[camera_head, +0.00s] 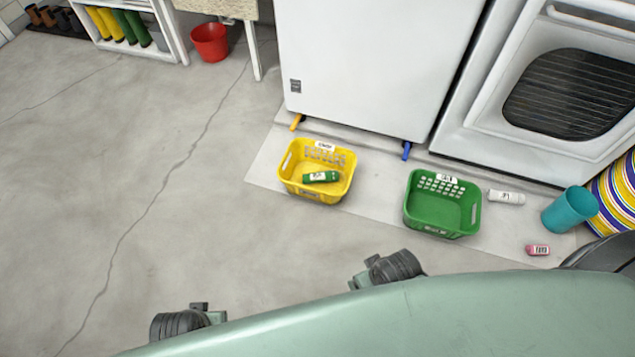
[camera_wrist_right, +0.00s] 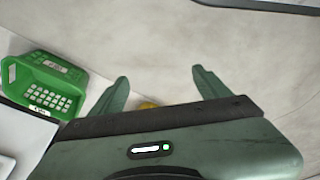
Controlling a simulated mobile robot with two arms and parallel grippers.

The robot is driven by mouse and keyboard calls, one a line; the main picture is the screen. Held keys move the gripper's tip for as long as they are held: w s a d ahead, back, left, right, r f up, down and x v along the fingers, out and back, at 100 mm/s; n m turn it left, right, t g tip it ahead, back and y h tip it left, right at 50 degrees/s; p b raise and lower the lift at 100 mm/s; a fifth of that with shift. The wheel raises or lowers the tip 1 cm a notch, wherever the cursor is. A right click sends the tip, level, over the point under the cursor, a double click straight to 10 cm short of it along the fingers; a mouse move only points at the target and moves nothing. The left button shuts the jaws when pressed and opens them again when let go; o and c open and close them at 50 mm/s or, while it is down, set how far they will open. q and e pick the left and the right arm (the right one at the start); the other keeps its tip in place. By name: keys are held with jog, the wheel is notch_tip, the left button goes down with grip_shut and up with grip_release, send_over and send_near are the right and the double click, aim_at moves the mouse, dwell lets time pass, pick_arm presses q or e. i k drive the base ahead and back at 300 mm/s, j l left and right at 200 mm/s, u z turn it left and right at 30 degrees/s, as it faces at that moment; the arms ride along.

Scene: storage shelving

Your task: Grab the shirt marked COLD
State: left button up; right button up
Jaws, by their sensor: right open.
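Several small rolled cloth-like items carry white labels in the head view. A green roll (camera_head: 320,177) lies in the yellow basket (camera_head: 292,181). A white roll (camera_head: 506,197) lies on the pale mat right of the green basket (camera_head: 441,225). A pink-red roll (camera_head: 537,250) lies nearer, below the teal cup. The labels are too small to read surely, so I cannot tell which says COLD. My right gripper (camera_wrist_right: 162,86) is open and empty in the right wrist view. The green basket (camera_wrist_right: 45,82) shows left of its fingers. My left gripper is not in view.
A teal cup (camera_head: 570,211) and a striped round thing (camera_head: 618,191) stand at the right. A white appliance (camera_head: 370,60) and an oven (camera_head: 555,90) block the back. A red bucket (camera_head: 209,42) stands far left. The grey floor (camera_head: 120,180) at left is clear.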

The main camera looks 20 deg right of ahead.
aim_at(517, 198)
jog(key=z, duration=2.1)
